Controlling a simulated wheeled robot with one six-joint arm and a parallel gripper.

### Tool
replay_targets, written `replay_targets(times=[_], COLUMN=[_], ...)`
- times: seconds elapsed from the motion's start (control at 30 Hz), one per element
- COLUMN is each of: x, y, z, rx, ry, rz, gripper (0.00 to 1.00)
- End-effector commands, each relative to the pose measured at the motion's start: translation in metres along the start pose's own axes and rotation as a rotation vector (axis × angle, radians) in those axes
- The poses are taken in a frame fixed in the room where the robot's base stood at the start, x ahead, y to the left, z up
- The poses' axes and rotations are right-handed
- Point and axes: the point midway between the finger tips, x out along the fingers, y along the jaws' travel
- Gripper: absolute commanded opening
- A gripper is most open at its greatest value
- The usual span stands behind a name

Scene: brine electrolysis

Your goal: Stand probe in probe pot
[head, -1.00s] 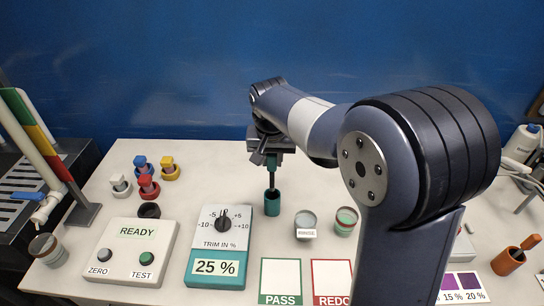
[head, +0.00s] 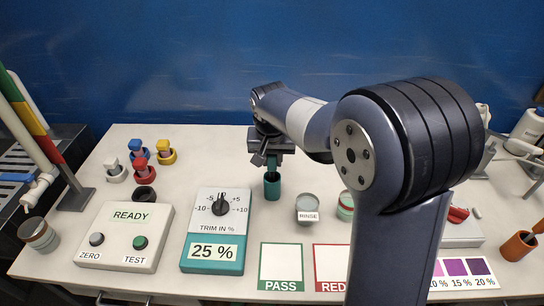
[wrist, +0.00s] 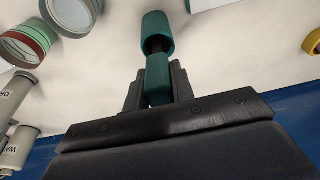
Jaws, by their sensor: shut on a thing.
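My gripper (head: 271,153) is shut on the teal handle of the probe (wrist: 159,78), which also shows as a short teal piece below the jaws in the head view (head: 272,163). The probe points down at the teal probe pot (head: 272,188). In the wrist view the pot (wrist: 157,25) is in line with the probe, and a short dark part of the probe shows at the pot's mouth. The probe's lower end is hidden, seemingly inside the pot. The probe looks upright.
A rinse cup (head: 308,209) and a green-banded cup (head: 346,204) stand right of the pot. The trim box (head: 214,253) is in front, and colored plugs (head: 139,148) sit to the left. My arm hides part of the table's right side.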

Motion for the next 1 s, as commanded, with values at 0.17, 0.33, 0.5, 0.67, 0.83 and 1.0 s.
replay_targets(times=[0.17,0.33,0.5,0.67,0.83,1.0], x=[0.002,0.002,0.002,0.002,0.002,-0.009], y=[0.0,0.0,0.0,0.0,0.0,0.0], z=[0.0,0.0,0.0,0.0,0.001,0.0], rx=[0.0,0.0,0.0,0.0,0.0,0.0], ry=[0.001,0.0,0.0,0.0,0.0,0.003], rz=[0.0,0.0,0.0,0.0,0.0,-0.001], gripper=[0.01,0.24,0.38,0.49,0.49,0.49])
